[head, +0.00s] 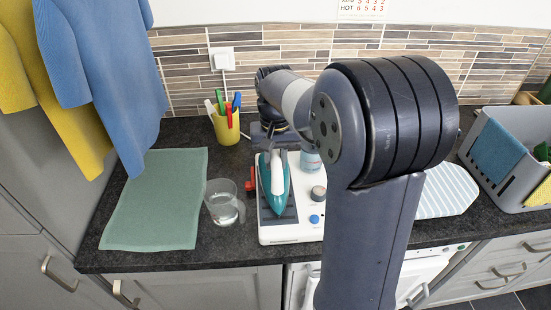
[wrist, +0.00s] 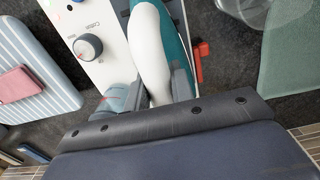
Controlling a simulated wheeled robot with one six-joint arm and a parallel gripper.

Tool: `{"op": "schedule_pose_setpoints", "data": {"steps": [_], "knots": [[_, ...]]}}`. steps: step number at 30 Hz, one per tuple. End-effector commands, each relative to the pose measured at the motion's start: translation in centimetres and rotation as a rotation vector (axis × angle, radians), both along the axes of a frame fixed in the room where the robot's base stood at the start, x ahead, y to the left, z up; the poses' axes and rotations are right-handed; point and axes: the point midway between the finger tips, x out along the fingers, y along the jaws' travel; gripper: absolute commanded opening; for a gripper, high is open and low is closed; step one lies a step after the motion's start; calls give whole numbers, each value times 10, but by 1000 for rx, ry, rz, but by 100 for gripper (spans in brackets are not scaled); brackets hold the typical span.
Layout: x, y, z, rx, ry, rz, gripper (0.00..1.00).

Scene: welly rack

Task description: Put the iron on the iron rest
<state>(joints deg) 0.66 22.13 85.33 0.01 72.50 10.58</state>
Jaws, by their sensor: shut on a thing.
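The iron (head: 277,185) has a teal body and a white handle. It is over the dark plate of the iron rest (head: 291,232), a white station with a knob and a blue button. Its tip points to the front of the counter. I cannot tell whether its sole touches the plate. My gripper (wrist: 163,88) is shut on the iron's white handle (wrist: 150,45), with a grey finger on each side. The white station with its knob also shows in the wrist view. My arm hides part of the station's right side in the head view.
A glass (head: 224,205) of water and a red piece (head: 251,187) are left of the rest. A green mat (head: 155,200) lies farther left. A yellow pen cup (head: 227,128) stands behind. A striped board (head: 447,192) and a grey crate (head: 510,190) are on the right.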

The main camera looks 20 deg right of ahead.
Motion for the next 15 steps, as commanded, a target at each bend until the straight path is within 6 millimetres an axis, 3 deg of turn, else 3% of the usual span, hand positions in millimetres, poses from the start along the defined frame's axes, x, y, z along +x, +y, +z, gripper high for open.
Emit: {"op": "schedule_pose_setpoints", "data": {"steps": [8,9,15], "knots": [[0,0,-2,0,-2,0,0],[0,0,-3,0,-1,0,24],[0,0,-2,0,0,0,41]]}}
